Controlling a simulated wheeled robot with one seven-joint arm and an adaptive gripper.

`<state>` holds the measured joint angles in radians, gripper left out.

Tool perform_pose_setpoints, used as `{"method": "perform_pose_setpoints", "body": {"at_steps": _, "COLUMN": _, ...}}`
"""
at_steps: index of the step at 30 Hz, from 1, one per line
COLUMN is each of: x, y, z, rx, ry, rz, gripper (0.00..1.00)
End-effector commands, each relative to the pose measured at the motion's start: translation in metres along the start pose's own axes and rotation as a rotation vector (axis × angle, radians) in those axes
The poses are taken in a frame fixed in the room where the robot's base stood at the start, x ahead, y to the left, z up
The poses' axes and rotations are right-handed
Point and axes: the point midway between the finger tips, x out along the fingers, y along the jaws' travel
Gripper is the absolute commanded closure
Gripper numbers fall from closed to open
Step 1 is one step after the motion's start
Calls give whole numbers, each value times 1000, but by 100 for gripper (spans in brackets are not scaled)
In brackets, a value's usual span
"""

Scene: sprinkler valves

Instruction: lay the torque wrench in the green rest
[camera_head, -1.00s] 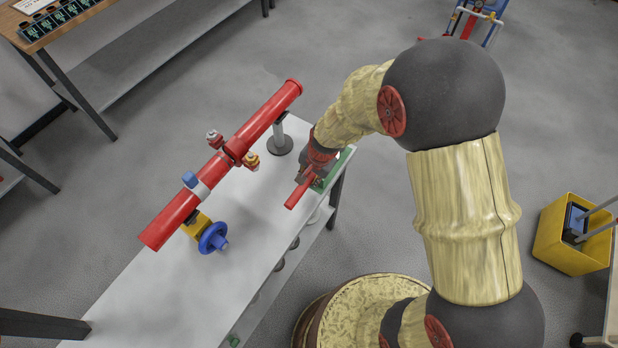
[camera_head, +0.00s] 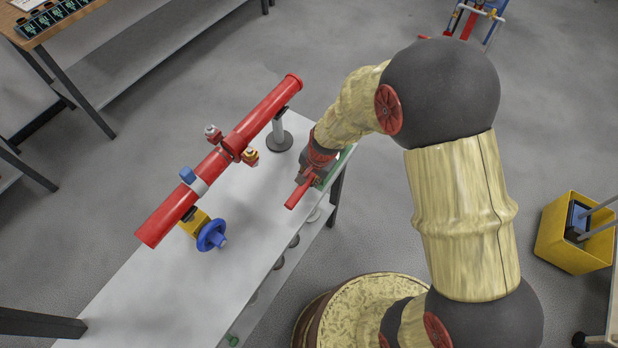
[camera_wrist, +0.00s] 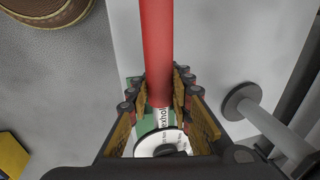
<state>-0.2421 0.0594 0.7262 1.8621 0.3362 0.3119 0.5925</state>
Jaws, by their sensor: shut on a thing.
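The torque wrench (camera_head: 298,194) shows as a red bar at the near right of the white bench. It also shows in the wrist view (camera_wrist: 157,45), running up from between the fingers. My gripper (camera_wrist: 160,92) is shut on it. A pale lettered part and a round white disc show between the fingers. The green rest (camera_head: 346,157) is at the bench's right end, mostly hidden behind my gripper and wrist. Green also shows below the wrench in the wrist view (camera_wrist: 146,122). I cannot tell whether the wrench touches the rest.
A long red pipe (camera_head: 262,112) with small valves runs along the bench (camera_head: 190,295), left of my gripper. A blue handwheel (camera_head: 211,236) and a grey pipe stand (camera_head: 279,138) are close by. A yellow bin (camera_head: 572,240) stands on the floor at right.

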Motion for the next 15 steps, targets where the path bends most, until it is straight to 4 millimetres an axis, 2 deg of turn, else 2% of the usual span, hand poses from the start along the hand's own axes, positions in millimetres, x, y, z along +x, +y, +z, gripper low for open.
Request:
{"method": "perform_pose_setpoints", "body": {"at_steps": 2, "x": 2, "y": -1, "z": -1, "rx": -1, "ry": 3, "rz": -3, "gripper": 100}}
{"method": "perform_pose_setpoints", "body": {"at_steps": 3, "x": 1, "y": -1, "z": -1, "rx": -1, "ry": 3, "rz": -3, "gripper": 79}}
{"method": "perform_pose_setpoints", "body": {"at_steps": 15, "x": 1, "y": 0, "z": 0, "rx": 0, "ry": 1, "rz": -1, "gripper": 57}}
